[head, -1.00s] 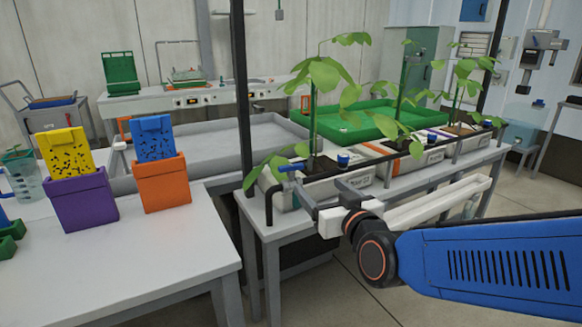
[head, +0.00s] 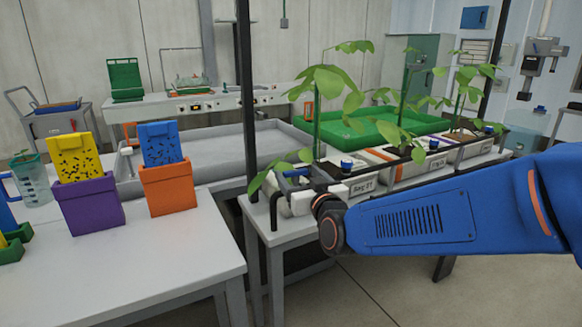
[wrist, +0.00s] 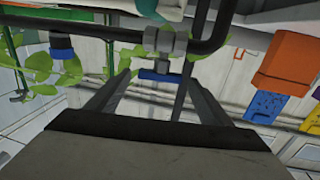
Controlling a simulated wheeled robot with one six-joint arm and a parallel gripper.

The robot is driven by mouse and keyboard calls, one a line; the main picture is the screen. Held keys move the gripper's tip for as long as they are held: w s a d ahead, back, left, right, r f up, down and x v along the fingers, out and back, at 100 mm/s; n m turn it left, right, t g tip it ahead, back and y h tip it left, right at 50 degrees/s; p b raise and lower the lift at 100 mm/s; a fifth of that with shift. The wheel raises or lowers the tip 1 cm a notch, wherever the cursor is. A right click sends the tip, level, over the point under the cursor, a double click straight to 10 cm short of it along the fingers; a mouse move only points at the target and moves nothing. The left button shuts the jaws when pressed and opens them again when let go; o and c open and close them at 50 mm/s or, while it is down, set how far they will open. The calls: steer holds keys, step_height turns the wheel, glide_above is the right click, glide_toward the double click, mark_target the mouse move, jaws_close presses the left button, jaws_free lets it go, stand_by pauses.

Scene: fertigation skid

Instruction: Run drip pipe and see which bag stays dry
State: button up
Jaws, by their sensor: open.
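In the head view three pale labelled bags, a near one (head: 362,188), a middle one (head: 437,164) and a far one (head: 480,152), stand in a row on a bench, each with a leafy plant. A black drip pipe (head: 325,183) runs along them with blue-topped fittings, one (head: 347,164) at the near bag. At the pipe's near end is a valve with a blue handle (head: 294,172). My arm hides the bench front.
A purple box (head: 88,204) and an orange box (head: 168,188), holding yellow and blue speckled cards, stand on the left table. A dark upright post (head: 244,90) rises beside the valve. A grey tray (head: 205,158) and a green tray (head: 345,136) lie behind.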

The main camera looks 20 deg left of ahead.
steer(key=x, duration=0.6)
steer(key=shift+w+a, duration=0.25)
steer(key=shift+w, duration=0.1)
steer(key=c, duration=1)
